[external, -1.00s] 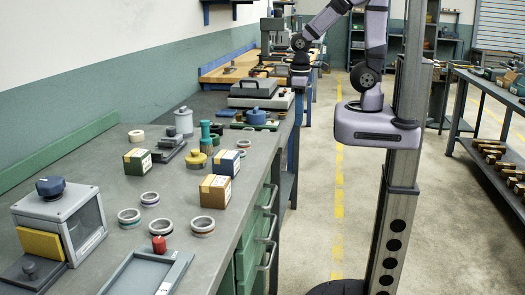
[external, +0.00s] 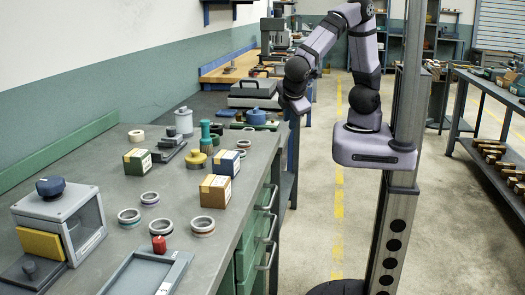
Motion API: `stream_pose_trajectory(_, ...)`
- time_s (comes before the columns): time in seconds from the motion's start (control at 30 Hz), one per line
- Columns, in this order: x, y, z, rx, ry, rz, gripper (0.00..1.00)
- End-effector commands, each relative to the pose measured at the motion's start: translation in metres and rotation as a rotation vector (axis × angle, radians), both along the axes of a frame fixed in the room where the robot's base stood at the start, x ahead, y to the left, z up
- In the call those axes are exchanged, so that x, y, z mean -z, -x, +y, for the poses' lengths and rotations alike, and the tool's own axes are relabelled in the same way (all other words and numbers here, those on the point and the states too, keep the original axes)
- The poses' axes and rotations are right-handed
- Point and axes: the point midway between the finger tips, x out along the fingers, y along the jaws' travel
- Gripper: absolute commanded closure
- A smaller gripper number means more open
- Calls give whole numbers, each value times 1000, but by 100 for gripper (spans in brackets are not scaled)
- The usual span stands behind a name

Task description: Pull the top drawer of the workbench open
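The workbench (external: 205,262) has a grey top and green drawer fronts on its right side, seen at a steep angle. The top drawer (external: 248,232) looks closed. Its grey bar handle (external: 270,197) is the uppermost of the visible handles, with more handles below it. My gripper (external: 300,108) hangs from the folded arm above the bench's far right edge, well beyond and above the top handle and apart from it. It is small and dark here, so I cannot see whether its fingers are open or shut.
Several metal rings (external: 203,226), small boxes (external: 215,190) and a clear-sided grey case (external: 60,220) stand on the bench top. The floor (external: 315,235) right of the drawers is clear up to my column.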

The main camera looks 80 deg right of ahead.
Motion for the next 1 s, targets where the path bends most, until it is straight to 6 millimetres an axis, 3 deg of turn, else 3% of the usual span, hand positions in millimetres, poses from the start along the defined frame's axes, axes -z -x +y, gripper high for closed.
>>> stream_pose_trajectory(0.03, 7, -3, 16, -75, 52, -32, 81)
stream_pose_trajectory(0.27, -3, -10, 95, -358, 242, -277, 81)
stream_pose_trajectory(0.4, -12, 0, 140, -485, 290, -428, 81)
stream_pose_trajectory(0.6, -22, 23, 189, -616, 309, -602, 81)
stream_pose_trajectory(0.77, -27, 46, 223, -702, 300, -728, 81)
stream_pose_trajectory(1.0, 38, 44, 220, -699, 308, -723, 81)
